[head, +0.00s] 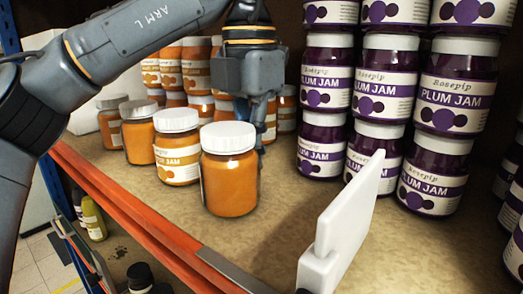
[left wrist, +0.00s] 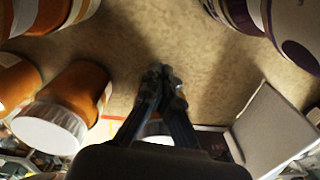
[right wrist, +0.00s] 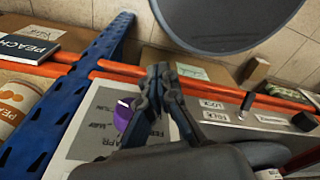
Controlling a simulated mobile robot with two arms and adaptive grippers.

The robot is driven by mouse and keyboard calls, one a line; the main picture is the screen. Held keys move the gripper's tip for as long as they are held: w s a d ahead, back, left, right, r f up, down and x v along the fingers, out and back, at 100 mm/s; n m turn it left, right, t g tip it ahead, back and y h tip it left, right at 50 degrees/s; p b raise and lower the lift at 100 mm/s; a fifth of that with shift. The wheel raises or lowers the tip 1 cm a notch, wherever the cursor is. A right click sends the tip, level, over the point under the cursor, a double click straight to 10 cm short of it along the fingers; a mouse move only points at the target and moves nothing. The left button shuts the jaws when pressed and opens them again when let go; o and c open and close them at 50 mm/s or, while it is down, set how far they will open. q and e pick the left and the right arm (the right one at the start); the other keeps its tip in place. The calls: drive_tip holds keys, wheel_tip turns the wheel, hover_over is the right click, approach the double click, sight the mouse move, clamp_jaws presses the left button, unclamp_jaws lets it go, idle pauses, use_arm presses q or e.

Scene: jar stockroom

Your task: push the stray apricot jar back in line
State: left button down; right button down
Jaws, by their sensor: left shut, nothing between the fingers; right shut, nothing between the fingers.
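An orange apricot jar (head: 230,180) with a white lid stands upright on the shelf, nearest in the head view, at the near right end of a slanting row of orange jars (head: 177,158). Its label does not show. My left gripper (head: 262,150) is shut and empty, pointing down just behind and to the right of this jar. In the left wrist view, the shut fingertips (left wrist: 160,75) are over bare shelf, with orange jars (left wrist: 78,88) to the left. My right gripper (right wrist: 158,78) is shut and empty, away from these jars.
Stacked plum jam jars (head: 440,135) stand to the right. A white upright divider (head: 345,225) stands at the front, right of the near jar. An orange rail (head: 130,215) runs along the shelf's front edge. Bare shelf (head: 275,210) lies between jar and divider.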

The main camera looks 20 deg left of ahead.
use_arm(q)
drive_tip(key=shift+s+a, duration=0.2)
drive_tip(key=shift+s, duration=0.1)
drive_tip(key=shift+w+d+r, duration=0.1)
drive_tip(key=shift+w+r, duration=0.05)
drive_tip(key=shift+r, duration=0.45)
wheel_tip(320, 180, up, 11)
drive_tip(key=shift+f, duration=0.1)
